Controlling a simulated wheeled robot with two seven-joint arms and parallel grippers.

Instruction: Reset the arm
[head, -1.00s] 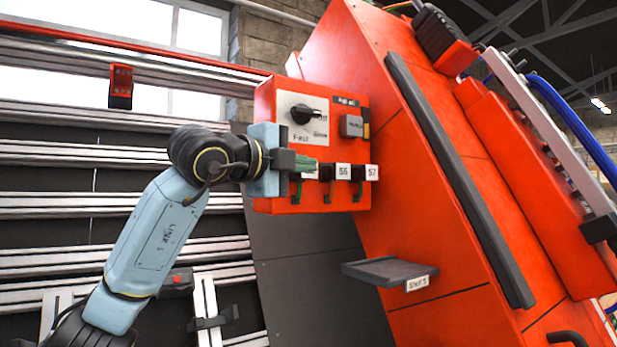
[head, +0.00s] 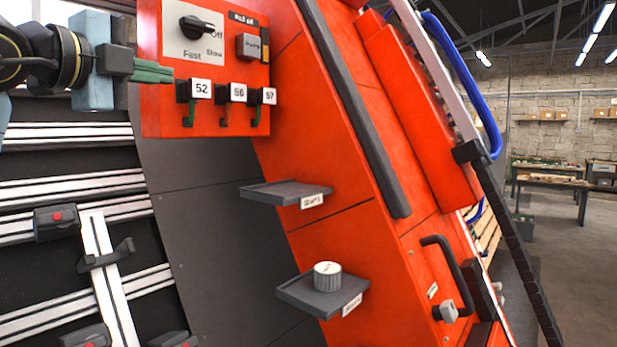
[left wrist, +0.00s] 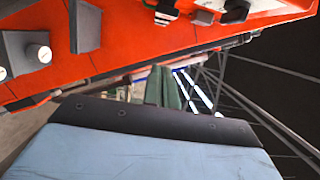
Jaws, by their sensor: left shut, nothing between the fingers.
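The red control box (head: 150,120) stands at the upper left of the head view. It carries a black rotary knob (head: 196,27) between "Fast", "Slow" and "Off" marks, and a grey push button (head: 250,46). Below are three small levers under the tags 52 (head: 201,89), 56 (head: 238,92) and 57 (head: 269,96). My left gripper (head: 166,73) is at the box's left side, above and left of tag 52. Its green fingers are shut with nothing between them. The closed fingers also show in the left wrist view (left wrist: 163,87). My right gripper is not in view.
An empty grey shelf (head: 262,192) sticks out below the box. The sloped red cabinet (head: 340,150) has a black handle (head: 445,262). Rails with black clamps (head: 56,220) fill the lower left.

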